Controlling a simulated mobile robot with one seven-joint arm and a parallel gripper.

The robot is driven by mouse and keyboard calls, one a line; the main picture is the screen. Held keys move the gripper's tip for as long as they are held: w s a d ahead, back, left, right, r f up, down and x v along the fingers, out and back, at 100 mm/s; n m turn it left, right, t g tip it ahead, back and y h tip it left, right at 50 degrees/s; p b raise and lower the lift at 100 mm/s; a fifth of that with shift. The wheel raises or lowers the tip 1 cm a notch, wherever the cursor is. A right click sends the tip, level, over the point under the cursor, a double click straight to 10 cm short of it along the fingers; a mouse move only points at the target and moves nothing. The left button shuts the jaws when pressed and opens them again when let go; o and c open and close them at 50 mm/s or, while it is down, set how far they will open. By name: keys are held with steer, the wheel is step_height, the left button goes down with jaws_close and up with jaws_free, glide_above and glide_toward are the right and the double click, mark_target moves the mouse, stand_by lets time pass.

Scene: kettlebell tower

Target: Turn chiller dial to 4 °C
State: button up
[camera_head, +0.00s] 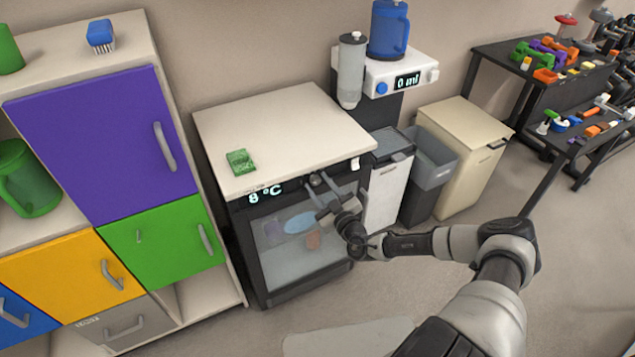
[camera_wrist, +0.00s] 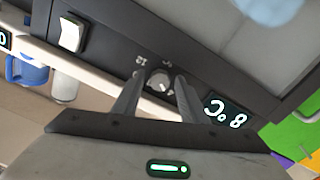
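The chiller (camera_head: 293,262) is a dark cabinet with a glass door and a pale top. Its display (camera_head: 265,193) reads 8 °C. The display also shows upside down in the wrist view (camera_wrist: 225,111). The dial (camera_wrist: 159,83) is a small round pale knob on the dark front panel, with small marks around it. My gripper (camera_head: 315,182) is at the upper front of the chiller. In the wrist view its two fingers (camera_wrist: 161,78) stand on either side of the dial, with slight gaps showing. The dial is hard to make out in the head view, behind my gripper.
A white switch (camera_wrist: 72,34) sits on the same panel beside the dial. A green item (camera_head: 240,161) lies on the chiller top.

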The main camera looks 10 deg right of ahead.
steer(key=p+v, duration=0.1)
steer(key=v, duration=0.5)
stand_by(0.3)
